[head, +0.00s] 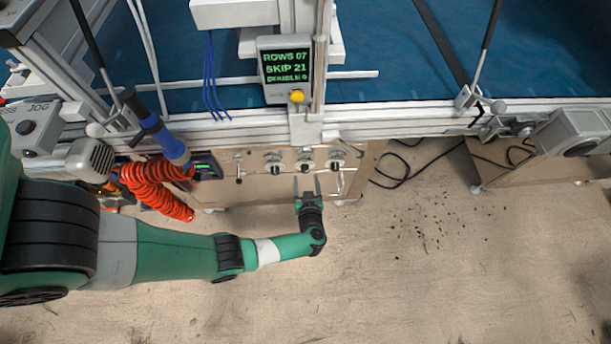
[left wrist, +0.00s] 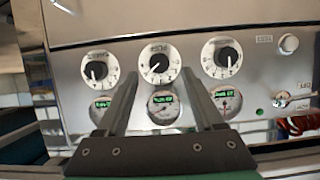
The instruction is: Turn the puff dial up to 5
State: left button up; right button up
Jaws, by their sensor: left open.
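A metal panel (left wrist: 258,77) carries three round white dials with black knobs. The middle dial (left wrist: 158,62) has a short label that looks like PUFF, though it is blurred; its pale pointer mark leans to the lower left. The dial row also shows in the head view, with the middle dial (head: 305,165) just beyond my left gripper (head: 307,183). That gripper is open and empty, its fingers pointing at the panel. In the left wrist view its fingers (left wrist: 159,76) stand either side of the middle dial, apparently short of it. My right gripper is not in view.
Two other dials (left wrist: 99,70) (left wrist: 222,58) flank it, with gauges (left wrist: 163,107) below. A display box (head: 284,68) with a yellow button sits above the rail. A red coiled hose (head: 155,188) hangs at left. Black cable (head: 397,170) lies at right; the floor in front is mostly clear.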

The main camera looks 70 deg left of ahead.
aim_at(305, 171)
pick_arm(q)
jog(key=b+x, duration=0.1)
jog(key=x, duration=0.2)
jog(key=shift+w+a+f, duration=0.1)
jog(key=shift+f, duration=0.15)
jog(key=shift+w+a+b, duration=0.15)
jog(key=shift+a+b, duration=0.2)
jog(key=shift+a, duration=0.15)
grip_shut()
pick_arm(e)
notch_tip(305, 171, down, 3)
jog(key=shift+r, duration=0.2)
